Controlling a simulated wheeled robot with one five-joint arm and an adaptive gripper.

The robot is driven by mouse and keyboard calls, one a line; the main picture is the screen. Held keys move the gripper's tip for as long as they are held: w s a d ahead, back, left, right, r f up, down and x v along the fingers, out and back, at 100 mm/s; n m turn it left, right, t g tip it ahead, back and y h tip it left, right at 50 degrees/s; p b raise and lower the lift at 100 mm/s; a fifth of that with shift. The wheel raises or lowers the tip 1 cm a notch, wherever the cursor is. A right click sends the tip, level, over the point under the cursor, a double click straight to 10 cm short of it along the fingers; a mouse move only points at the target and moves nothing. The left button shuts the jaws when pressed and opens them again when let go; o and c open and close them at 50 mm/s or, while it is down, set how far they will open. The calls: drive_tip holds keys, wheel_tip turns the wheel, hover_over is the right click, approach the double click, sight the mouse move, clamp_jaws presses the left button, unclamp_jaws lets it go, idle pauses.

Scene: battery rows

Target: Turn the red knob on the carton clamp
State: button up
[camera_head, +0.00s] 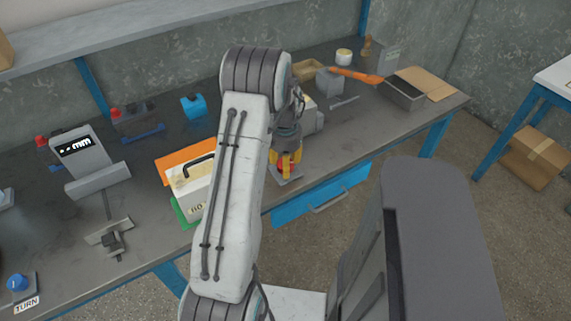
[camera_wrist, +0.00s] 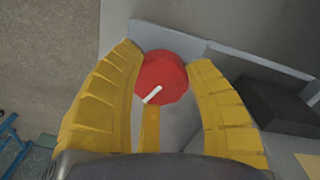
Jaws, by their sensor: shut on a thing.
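The red knob (camera_wrist: 162,78) sits between the two yellow fingers of my gripper (camera_wrist: 165,85) in the wrist view. It is round with a white pointer line aimed at the lower left. My gripper is shut on it, with a finger on each side. The knob is on a grey plate (camera_wrist: 180,122), part of the carton clamp, near the bench's front edge. In the head view, my gripper (camera_head: 287,163) points down over this plate, and a little red shows between the fingers.
A white case (camera_head: 190,190) with a black handle stands left of my arm. A blue drawer (camera_head: 320,195) with a grey handle is below the bench edge. A grey box (camera_head: 402,92) and an orange-handled tool (camera_head: 355,75) lie to the right. A blue knob (camera_head: 17,282) is at the far left.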

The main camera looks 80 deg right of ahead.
drive_tip(key=shift+a+f, duration=0.15)
drive_tip(key=shift+a, duration=0.05)
drive_tip(key=o, duration=1.2)
drive_tip(key=shift+d, duration=0.1)
drive_tip(key=shift+d+r, duration=0.1)
drive_tip(key=shift+r, duration=0.55)
wheel_tip(320, 180, up, 11)
idle(0.4)
